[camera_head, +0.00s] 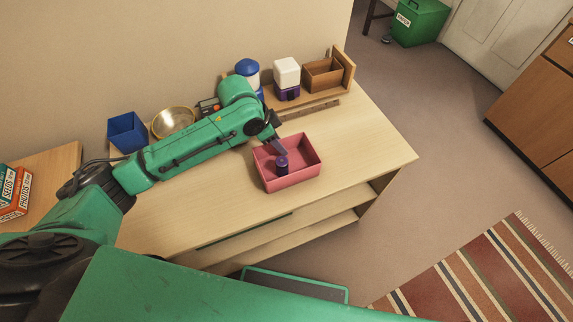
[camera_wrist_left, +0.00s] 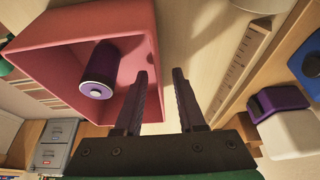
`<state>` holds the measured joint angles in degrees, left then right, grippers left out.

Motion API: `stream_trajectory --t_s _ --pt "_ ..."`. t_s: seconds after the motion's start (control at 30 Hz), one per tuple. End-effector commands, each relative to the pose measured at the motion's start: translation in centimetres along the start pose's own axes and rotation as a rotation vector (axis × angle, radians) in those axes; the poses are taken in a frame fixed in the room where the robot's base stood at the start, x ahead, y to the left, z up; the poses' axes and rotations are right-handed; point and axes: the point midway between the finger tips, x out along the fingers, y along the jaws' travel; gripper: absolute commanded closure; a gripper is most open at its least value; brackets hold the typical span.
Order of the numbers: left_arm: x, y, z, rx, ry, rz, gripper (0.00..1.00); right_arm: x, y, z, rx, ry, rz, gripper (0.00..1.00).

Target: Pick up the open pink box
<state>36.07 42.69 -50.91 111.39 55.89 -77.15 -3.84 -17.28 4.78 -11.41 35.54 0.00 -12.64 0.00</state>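The open pink box (camera_head: 309,168) stands on the wooden desk, with a purple cylinder (camera_head: 282,161) inside it. My left gripper (camera_head: 281,149) is at the box's back wall, pointing down. In the left wrist view, the pink box (camera_wrist_left: 60,30) fills the upper left, and the cylinder (camera_wrist_left: 101,70) shows inside it. There the left gripper's fingers (camera_wrist_left: 160,74) are apart. One finger overlaps the box side and the other is over the desk. Part of a box wall shows between them, with a gap to the right finger. My right gripper is not in view.
Behind the box are a wooden ruler (camera_head: 311,109), a white-and-purple container (camera_head: 287,75) and a wooden tray (camera_head: 323,76). A blue bin (camera_head: 127,132) and a brass bowl (camera_head: 173,122) stand left, behind my arm. The desk (camera_head: 375,150) is clear right of the box.

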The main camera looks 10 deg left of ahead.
Motion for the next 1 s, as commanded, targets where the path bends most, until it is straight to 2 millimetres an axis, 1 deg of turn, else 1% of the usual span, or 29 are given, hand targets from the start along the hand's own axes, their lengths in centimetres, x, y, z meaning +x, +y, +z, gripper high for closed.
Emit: stream_trajectory --t_s 0.17,0.2,0.27,0.3,1.0 --pt "0.08 0.01 -0.03 0.0 0.001 0.0 0.61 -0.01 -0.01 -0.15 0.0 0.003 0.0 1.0" --pt "0.08 0.01 -0.02 0.0 0.001 0.0 0.69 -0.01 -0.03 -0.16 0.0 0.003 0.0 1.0" --pt "0.07 0.01 -0.02 0.0 0.001 0.0 0.92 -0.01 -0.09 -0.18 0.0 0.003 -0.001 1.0" --pt "0.07 0.01 -0.01 0.0 0.0 0.0 1.0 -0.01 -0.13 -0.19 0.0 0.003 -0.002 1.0" --pt "0.05 -0.01 0.02 -0.001 0.0 0.0 1.0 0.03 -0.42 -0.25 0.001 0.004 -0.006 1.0"
